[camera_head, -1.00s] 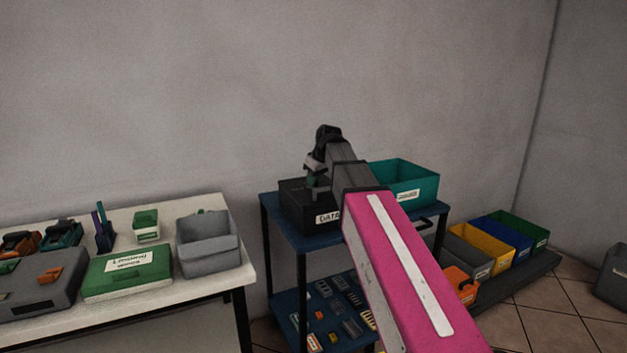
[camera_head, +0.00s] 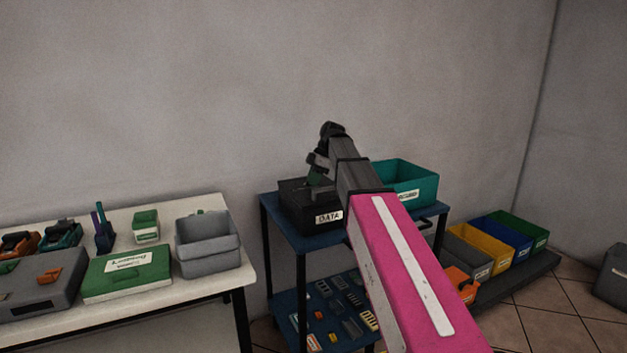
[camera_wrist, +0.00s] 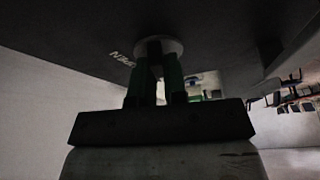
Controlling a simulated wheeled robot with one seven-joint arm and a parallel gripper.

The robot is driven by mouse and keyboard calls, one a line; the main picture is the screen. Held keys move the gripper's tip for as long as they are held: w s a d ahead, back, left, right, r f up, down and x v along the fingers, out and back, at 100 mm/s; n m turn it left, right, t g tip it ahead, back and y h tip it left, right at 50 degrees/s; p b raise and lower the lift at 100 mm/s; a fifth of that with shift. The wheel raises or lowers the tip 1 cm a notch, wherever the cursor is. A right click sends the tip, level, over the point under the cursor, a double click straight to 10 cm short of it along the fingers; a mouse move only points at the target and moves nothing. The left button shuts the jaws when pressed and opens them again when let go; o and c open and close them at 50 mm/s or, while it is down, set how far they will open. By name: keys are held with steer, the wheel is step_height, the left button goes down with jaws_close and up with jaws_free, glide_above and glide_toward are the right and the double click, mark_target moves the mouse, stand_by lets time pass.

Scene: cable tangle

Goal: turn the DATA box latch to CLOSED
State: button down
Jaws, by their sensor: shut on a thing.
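The black DATA box (camera_head: 291,208) stands on the blue top of a cart, with its white DATA label facing front. My gripper (camera_head: 314,180) points down at the box top, and my arm hides the box's right part. In the wrist view my gripper (camera_wrist: 157,62) has its two green fingers closed on a round grey latch knob (camera_wrist: 158,45) on the dark box top (camera_wrist: 75,25). Small white lettering lies left of the knob, too dim and slanted to read surely. The latch's exact turn cannot be told.
A teal bin (camera_head: 410,180) stands right of the DATA box on the blue cart (camera_head: 283,233). A white table (camera_head: 180,292) at left holds a grey bin (camera_head: 208,245) and a green box (camera_head: 127,275). Several coloured bins sit low at right.

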steer(key=shift+n+g, duration=0.5)
steer(key=shift+n, duration=0.8)
steer(key=shift+n+h, duration=0.3)
steer(key=c, duration=1.2)
jaws_free()
steer(key=shift+o, duration=0.2)
steer(key=v, duration=1)
steer(key=shift+w+r, duration=0.15)
steer(key=shift+r, duration=0.2)
steer(key=shift+d, duration=0.15)
